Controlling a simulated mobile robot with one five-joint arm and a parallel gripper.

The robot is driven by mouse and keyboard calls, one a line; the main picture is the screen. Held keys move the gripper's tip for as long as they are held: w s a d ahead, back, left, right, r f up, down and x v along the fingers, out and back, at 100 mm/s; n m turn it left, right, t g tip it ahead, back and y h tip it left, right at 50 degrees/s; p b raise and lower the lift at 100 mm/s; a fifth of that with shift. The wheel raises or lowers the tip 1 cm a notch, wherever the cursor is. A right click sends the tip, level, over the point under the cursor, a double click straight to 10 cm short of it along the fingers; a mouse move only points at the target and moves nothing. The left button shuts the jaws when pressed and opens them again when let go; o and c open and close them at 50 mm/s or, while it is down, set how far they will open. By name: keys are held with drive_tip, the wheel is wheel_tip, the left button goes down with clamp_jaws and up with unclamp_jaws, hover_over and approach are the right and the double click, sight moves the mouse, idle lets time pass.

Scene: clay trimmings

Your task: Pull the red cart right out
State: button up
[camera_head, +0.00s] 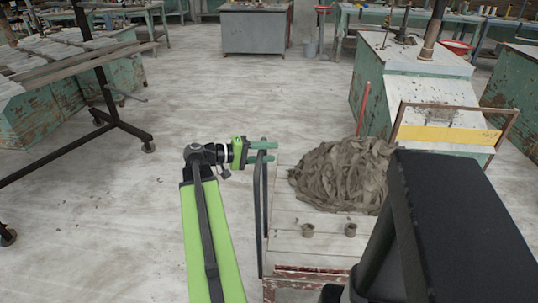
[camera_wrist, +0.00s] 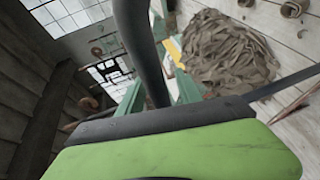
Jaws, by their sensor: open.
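The red cart (camera_head: 283,240) stands in front of me in the head view, with a pale plank top and worn red paint on its near edge. A dark upright bar handle (camera_head: 262,215) rises along its left side; it also shows in the wrist view (camera_wrist: 143,45). My gripper (camera_head: 263,151) is open at the top of this handle, its green fingers pointing right. In the wrist view, the bar runs between the fingers of my gripper (camera_wrist: 160,90); I cannot tell whether they touch it. The cart's wheels are hidden.
A heap of grey-brown clay trimmings (camera_head: 343,174) and two small pots (camera_head: 308,230) lie on the cart. A green cabinet (camera_head: 425,95) with a yellow-striped panel stands close behind at right. A dark-framed rack (camera_head: 110,95) stands at left. The floor (camera_head: 110,215) between is clear.

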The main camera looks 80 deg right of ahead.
drive_tip(key=shift+s+d, duration=0.1)
drive_tip(key=shift+s, duration=0.05)
drive_tip(key=shift+c, duration=0.3)
clamp_jaws()
idle(1.1)
